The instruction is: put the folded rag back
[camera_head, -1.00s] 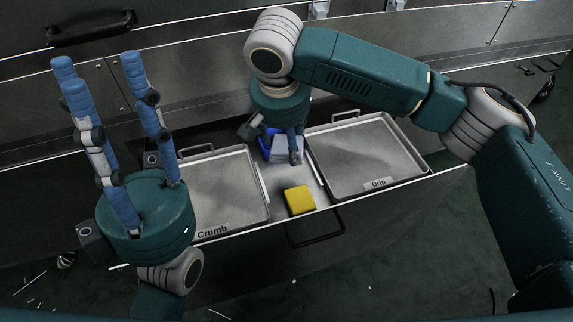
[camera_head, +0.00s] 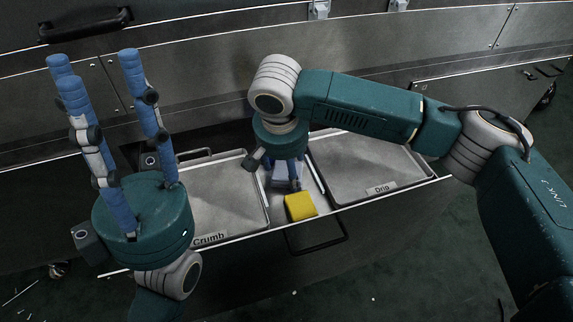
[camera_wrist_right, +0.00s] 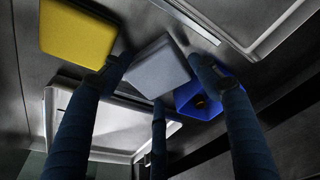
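The folded rag is a pale grey-blue block (camera_head: 286,174) in the drawer's middle strip; it also shows in the right wrist view (camera_wrist_right: 158,66). My right gripper (camera_head: 286,170) points down over it. In the right wrist view its fingers (camera_wrist_right: 160,72) meet the rag's edges on several sides, so it looks shut on the rag. Whether the rag touches the drawer floor is unclear. My left gripper (camera_head: 105,62) is open and empty, fingers up, left of the drawer.
A yellow sponge-like block (camera_head: 300,206) lies close in front of the rag. The Crumb tray (camera_head: 225,195) is on the left and the Drip tray (camera_head: 365,168) on the right. The drawer's front edge and handle (camera_head: 318,240) face me.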

